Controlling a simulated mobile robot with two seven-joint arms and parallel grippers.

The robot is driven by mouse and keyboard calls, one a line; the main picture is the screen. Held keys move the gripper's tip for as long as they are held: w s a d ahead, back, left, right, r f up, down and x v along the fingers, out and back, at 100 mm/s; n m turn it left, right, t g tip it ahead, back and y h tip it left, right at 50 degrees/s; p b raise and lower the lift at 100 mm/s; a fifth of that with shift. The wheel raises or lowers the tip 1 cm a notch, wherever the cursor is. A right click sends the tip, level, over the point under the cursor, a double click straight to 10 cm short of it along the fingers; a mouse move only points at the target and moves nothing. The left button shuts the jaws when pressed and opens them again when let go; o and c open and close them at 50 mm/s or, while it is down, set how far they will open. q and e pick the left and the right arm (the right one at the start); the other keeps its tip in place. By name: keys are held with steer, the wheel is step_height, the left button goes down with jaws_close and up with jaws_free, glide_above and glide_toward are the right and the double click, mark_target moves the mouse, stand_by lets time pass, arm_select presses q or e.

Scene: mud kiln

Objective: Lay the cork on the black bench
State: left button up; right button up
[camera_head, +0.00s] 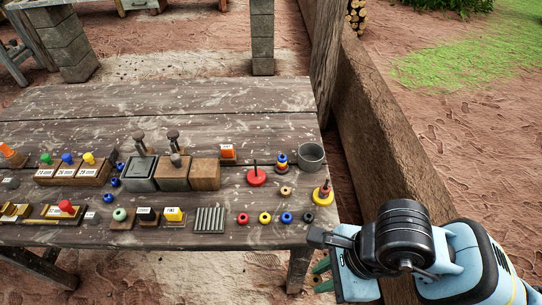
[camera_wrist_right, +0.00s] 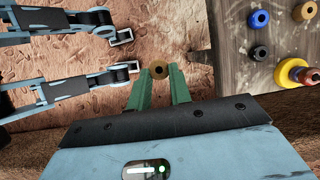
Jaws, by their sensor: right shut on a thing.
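My right gripper (camera_head: 321,275) hangs off the front right of the wooden table in the head view, with its green fingers partly hidden by my own wrist. In the right wrist view the gripper (camera_wrist_right: 159,77) is shut on a small round brown piece (camera_wrist_right: 158,71), which looks like the cork, held at the fingertips above reddish ground. I cannot tell surely which thing is the black bench; a small block with a black top (camera_head: 148,214) stands near the table's front, beside a yellow one.
The table (camera_head: 270,98) has a bare back half. Near its right end stand a grey cup (camera_head: 311,157), a red disc with a peg (camera_head: 256,176), a yellow stacked ring post (camera_head: 323,194) and several loose rings. A low wall (camera_head: 385,125) runs along the right.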

glide_above(328, 222)
steer(key=d, duration=0.1)
steer(key=shift+s+d+f+p, duration=0.1)
steer(key=shift+s+f+p, duration=0.05)
steer(key=shift+f+p, duration=0.15)
steer(key=shift+s+d+f+p, duration=0.1)
steer(key=shift+s+f+p, duration=0.05)
steer(key=shift+f, duration=0.25)
steer(key=shift+w+f, duration=0.1)
steer(key=shift+w, duration=0.2)
steer(key=shift+f, duration=1.7)
steer(key=shift+f, duration=0.15)
steer(key=o, duration=0.8)
